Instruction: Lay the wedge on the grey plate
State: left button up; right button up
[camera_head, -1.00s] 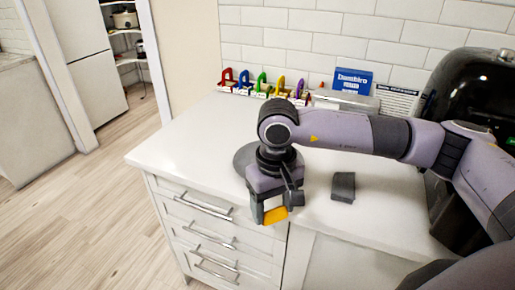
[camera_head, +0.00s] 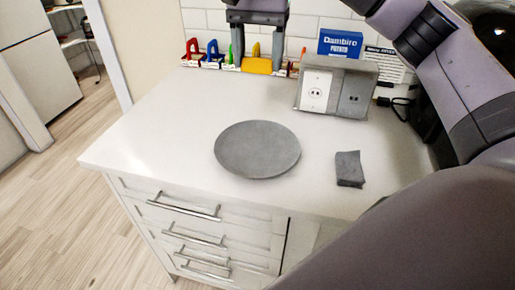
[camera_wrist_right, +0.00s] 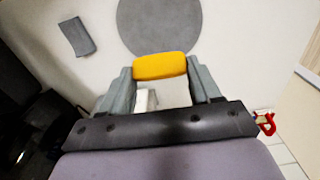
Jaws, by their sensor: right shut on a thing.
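The yellow wedge (camera_head: 257,66) is held between the fingertips of my right gripper (camera_head: 258,48), at the top of the head view. The wrist view shows the same wedge (camera_wrist_right: 160,66) across the jaws of the right gripper (camera_wrist_right: 162,72). The round grey plate (camera_head: 257,150) lies flat and empty on the white counter. In the head view the wedge appears beyond the plate, apart from it. The plate (camera_wrist_right: 160,22) also shows past the wedge in the wrist view, cut by the top edge. My left gripper is not in view.
A dark grey folded cloth-like piece (camera_head: 349,169) lies right of the plate. A grey outlet box (camera_head: 337,88), a blue box (camera_head: 346,44) and coloured clips (camera_head: 212,54) stand along the back wall. The white counter (camera_head: 170,130) left of the plate is clear.

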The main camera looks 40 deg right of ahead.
jog(key=b, duration=0.3)
send_over(258, 148)
notch_tip(258, 148, down, 15)
jog(key=shift+s+r, duration=0.1)
jog(key=shift+f, duration=2.4)
jog(key=shift+f, duration=0.2)
jog(key=o, duration=1)
jog(key=shift+r, duration=0.1)
jog(key=shift+r, duration=0.1)
